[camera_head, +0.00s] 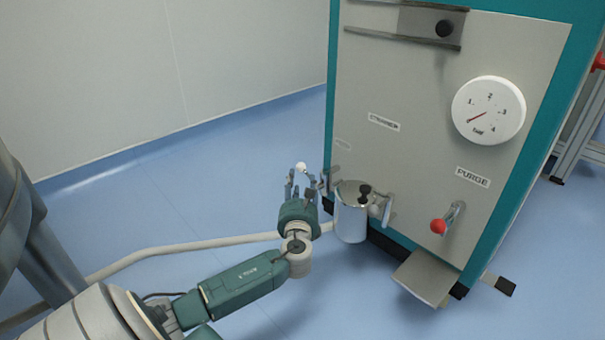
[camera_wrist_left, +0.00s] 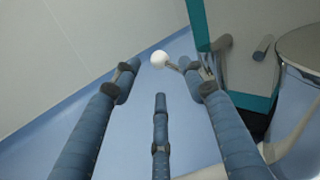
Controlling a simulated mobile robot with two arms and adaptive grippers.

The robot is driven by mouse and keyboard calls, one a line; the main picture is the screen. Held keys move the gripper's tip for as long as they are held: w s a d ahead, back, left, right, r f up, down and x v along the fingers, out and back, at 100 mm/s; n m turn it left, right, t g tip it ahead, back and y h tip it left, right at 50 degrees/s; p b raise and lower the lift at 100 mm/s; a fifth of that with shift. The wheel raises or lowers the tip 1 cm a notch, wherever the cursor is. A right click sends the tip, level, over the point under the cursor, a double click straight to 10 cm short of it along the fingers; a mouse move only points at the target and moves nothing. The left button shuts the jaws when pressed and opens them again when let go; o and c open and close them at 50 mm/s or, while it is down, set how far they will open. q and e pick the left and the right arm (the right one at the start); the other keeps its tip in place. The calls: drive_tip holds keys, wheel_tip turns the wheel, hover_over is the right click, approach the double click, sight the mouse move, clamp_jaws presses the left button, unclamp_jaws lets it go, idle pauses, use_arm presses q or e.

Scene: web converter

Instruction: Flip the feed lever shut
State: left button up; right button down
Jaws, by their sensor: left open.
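A lever with a white ball knob (camera_head: 301,166) sticks out at the lower left edge of the machine, below a faint label I cannot read. I take it for the feed lever, but cannot tell its set position. My left gripper (camera_head: 304,184) is open at this lever, with its fingers pointing up towards the knob. In the left wrist view the white knob (camera_wrist_left: 160,59) shows between the two outer fingertips, apart from the left one and close to the right one. The lever's arm is partly hidden behind the right finger. My right gripper is not in view.
The grey and teal machine (camera_head: 420,110) carries a pressure gauge (camera_head: 488,110). A metal canister (camera_head: 351,215) with a black knob stands right of my left gripper. A red-knobbed lever (camera_head: 438,226) is under the PURGE label. Blue floor (camera_head: 250,150) is clear on the left.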

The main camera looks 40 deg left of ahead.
sight(301, 171)
use_arm(q)
drive_tip(key=b+x, duration=0.1)
drive_tip(key=x, duration=0.1)
drive_tip(key=b+x, duration=0.2)
drive_tip(key=x, duration=0.1)
drive_tip(key=b+x, duration=0.1)
drive_tip(key=x, duration=0.1)
drive_tip(key=shift+w+a+f, duration=0.15)
drive_tip(key=shift+a+f, duration=0.1)
drive_tip(key=shift+w+a+r+b, duration=0.15)
drive_tip(key=shift+w+a+b, duration=0.25)
drive_tip(key=shift+w+b, duration=0.1)
clamp_jaws()
